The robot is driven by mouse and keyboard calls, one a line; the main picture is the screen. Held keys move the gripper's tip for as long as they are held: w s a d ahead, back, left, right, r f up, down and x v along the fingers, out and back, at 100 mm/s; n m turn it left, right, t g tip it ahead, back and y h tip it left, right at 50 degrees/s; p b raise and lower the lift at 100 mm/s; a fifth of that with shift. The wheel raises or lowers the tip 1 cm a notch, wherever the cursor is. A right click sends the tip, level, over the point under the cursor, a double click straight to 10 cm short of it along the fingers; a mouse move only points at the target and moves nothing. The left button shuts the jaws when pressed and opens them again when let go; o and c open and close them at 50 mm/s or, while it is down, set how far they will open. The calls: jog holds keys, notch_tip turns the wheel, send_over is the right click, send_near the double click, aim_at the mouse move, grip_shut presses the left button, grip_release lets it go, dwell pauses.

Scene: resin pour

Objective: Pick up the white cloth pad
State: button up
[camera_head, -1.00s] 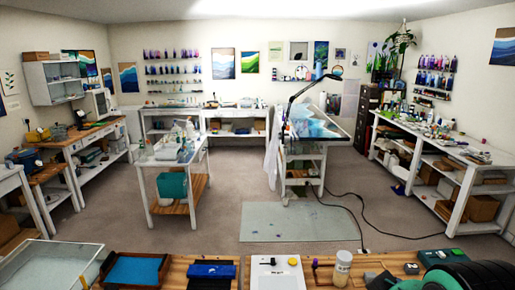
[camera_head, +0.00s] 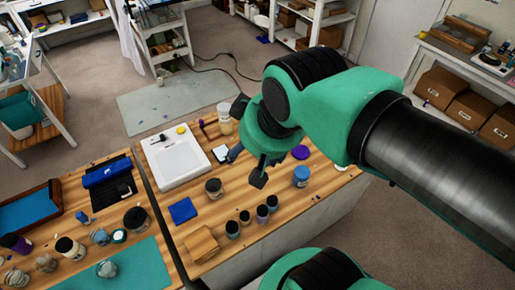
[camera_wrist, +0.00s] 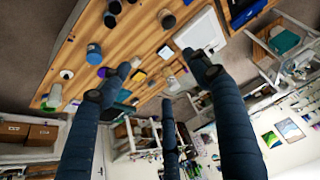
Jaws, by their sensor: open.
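A small white square pad (camera_head: 221,153), which looks like the white cloth pad, lies on the wooden bench just right of a shallow white tray (camera_head: 180,158). In the wrist view a small white piece with a dark edge (camera_wrist: 166,51) shows between the fingers and appears to be the same pad. My gripper (camera_head: 243,150) is open and empty, its dark fingers spread above the bench close to the pad. In the wrist view the gripper (camera_wrist: 160,72) shows its long fingers wide apart. I cannot tell the exact height above the pad.
Close by stand a clear container (camera_head: 225,122), a dark-lidded jar (camera_head: 214,188), a blue-topped jar (camera_head: 301,177) and several small dark-lidded jars. A blue cloth (camera_head: 183,210) and a wooden block (camera_head: 201,243) lie nearer. The left bench (camera_head: 75,225) holds more jars and tools.

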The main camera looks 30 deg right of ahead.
jog(key=w+d+f+g, duration=0.2)
jog(key=w+d+f, duration=0.3)
jog(key=w, duration=0.4)
jog(key=w+d+f+g, duration=0.1)
jog(key=w+d+f, duration=0.4)
jog(key=w, duration=0.5)
jog(key=w+d+f+g, duration=0.1)
jog(key=w+d+f, duration=0.3)
jog(key=f, duration=0.5)
jog(key=w+d+f+g, duration=0.1)
jog(key=w+d+f, duration=0.3)
jog(key=d+f, duration=0.3)
notch_tip(320, 180, down, 3)
jog(key=shift+d+r+m+g, duration=0.1)
jog(key=shift+d+m+g, duration=0.05)
jog(key=shift+m+g, duration=0.2)
jog(key=shift+f+b, duration=0.4)
jog(key=shift+f, duration=3.9)
jog(key=shift+s+a+f+b, duration=0.15)
jog(key=shift+f+b, duration=0.45)
jog(key=shift+f, duration=2)
